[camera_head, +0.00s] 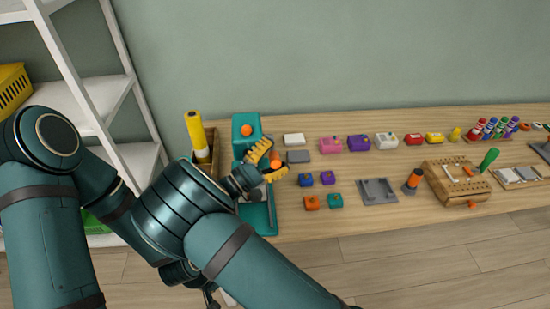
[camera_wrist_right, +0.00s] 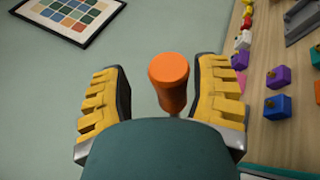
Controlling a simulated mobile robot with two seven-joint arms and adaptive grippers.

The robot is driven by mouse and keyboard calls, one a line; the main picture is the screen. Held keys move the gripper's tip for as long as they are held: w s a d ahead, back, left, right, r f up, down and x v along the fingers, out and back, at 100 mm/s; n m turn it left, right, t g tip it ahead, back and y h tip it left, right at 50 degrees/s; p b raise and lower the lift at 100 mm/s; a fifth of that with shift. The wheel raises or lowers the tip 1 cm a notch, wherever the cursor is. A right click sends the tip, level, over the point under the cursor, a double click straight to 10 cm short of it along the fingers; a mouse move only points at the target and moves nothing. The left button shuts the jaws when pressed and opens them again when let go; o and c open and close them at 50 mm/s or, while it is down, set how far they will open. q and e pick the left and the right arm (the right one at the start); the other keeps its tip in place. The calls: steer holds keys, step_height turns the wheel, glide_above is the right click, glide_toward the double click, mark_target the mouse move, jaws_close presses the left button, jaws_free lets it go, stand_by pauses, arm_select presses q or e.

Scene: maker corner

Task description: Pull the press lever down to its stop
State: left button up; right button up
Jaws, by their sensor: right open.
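The teal press (camera_head: 246,123) stands at the left part of the bench, with an orange round knob (camera_head: 246,131) on its top. My right gripper (camera_head: 268,163) is at the press, its yellow-padded fingers open. The orange lever grip (camera_wrist_right: 168,75) lies between these fingers in the right wrist view, closer to the right-hand finger, with a clear gap on the left. The lever's orange end (camera_head: 277,164) also shows between the fingers in the head view. My gripper and wrist hide part of the press and lever. My left gripper does not show; only arm links do.
A wooden box (camera_head: 214,150) with a yellow cylinder (camera_head: 197,137) stands just left of the press. Small coloured blocks, a grey fixture (camera_head: 378,191) and a wooden tool block (camera_head: 455,183) lie to the right. A white shelf (camera_head: 95,92) stands at the left.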

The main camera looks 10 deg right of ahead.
step_height(320, 180, up, 9)
stand_by(0.3)
steer(key=shift+s+a, duration=0.1)
